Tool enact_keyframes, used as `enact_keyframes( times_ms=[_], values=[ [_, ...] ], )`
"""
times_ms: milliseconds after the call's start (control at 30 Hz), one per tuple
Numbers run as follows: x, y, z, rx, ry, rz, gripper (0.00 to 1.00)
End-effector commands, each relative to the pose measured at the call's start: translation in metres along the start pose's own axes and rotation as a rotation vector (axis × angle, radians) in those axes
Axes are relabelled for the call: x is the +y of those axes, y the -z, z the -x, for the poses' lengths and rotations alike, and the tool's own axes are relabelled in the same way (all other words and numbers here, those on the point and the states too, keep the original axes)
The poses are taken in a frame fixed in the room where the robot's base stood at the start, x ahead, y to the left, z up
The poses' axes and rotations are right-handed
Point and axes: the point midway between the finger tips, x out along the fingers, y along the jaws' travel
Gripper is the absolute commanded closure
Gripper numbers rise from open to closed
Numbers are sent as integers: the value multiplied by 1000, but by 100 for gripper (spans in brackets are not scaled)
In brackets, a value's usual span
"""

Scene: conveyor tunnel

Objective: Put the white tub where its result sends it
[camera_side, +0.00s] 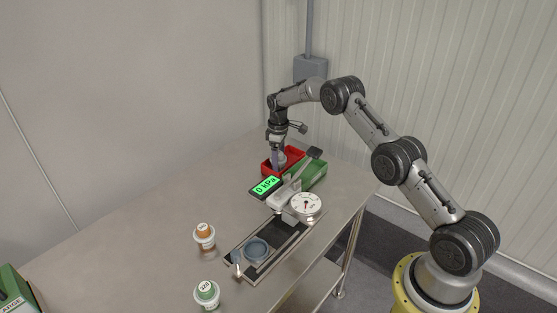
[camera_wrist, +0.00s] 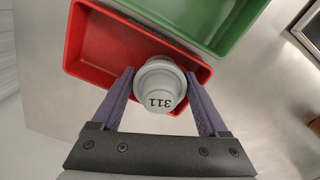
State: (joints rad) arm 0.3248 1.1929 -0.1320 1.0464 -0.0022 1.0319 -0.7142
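The white tub (camera_wrist: 160,86) has a pale grey-white lid marked 311. In the wrist view it sits between the two purple fingers of my gripper (camera_wrist: 159,74), which appear to press on its sides. The tub overlaps the near rim of the red bin (camera_wrist: 88,42); whether it touches the bin floor I cannot tell. In the side view my gripper (camera_side: 277,160) points down at the red bin (camera_side: 268,171), with the tub partly hidden. The tester has a green display (camera_side: 265,187) reading 0 kPa and a round dial (camera_side: 306,204).
A green bin (camera_side: 312,176) stands right beside the red one. A tub with an orange lid (camera_side: 204,236) and one with a green lid (camera_side: 207,293) stand at the front. A blue-grey round cup (camera_side: 257,250) sits on the tester rail.

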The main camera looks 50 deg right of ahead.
Motion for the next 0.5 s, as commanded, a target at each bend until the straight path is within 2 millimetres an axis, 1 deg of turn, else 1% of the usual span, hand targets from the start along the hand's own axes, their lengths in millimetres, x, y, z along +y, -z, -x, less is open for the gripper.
enact_keyframes(
  times_ms=[333,433,500],
  values=[
    [0,0,2,0,0,0,16],
    [0,0,9,1,-1,0,16],
    [1,1,19,3,-2,0,16]
  ],
)
